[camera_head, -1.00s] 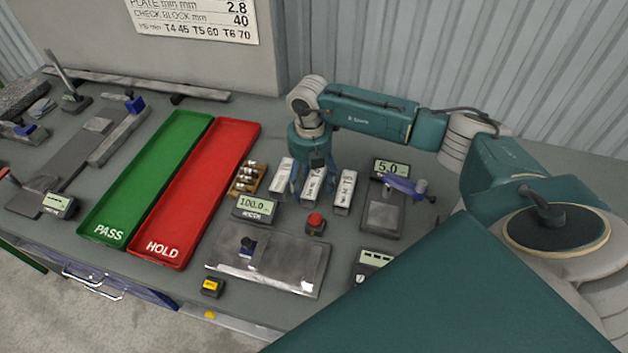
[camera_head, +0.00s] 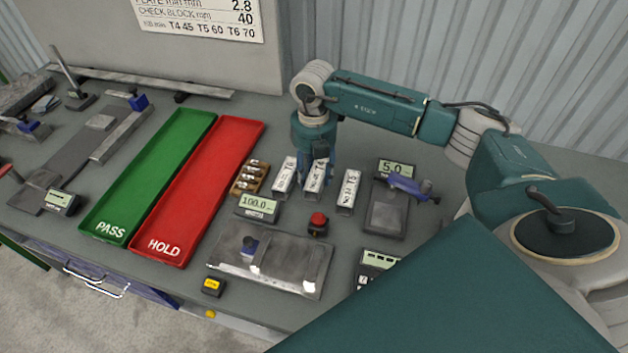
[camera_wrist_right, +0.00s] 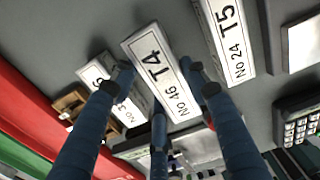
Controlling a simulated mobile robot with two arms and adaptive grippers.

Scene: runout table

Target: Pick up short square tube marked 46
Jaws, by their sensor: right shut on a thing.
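The short square tube marked No 46 T4 (camera_head: 315,181) is a pale metal tube with a white label, the middle one of three. It shows large in the right wrist view (camera_wrist_right: 158,72). My right gripper (camera_head: 313,172) points down over it from behind, its fingers shut on the tube's sides, also in the right wrist view (camera_wrist_right: 160,92). Whether the tube is clear of the table is hard to tell. The tube marked No 24 T5 (camera_head: 348,191) lies to its right. Another labelled tube (camera_head: 284,177) lies to its left, its number partly hidden. My left gripper is out of view.
A small wooden rack (camera_head: 250,178), a red HOLD tray (camera_head: 200,190) and a green PASS tray (camera_head: 150,175) lie to the left. A display reading 100.0 (camera_head: 257,207), a red button (camera_head: 318,224) and a metal plate (camera_head: 270,262) are in front. A gauge stand (camera_head: 388,212) is right.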

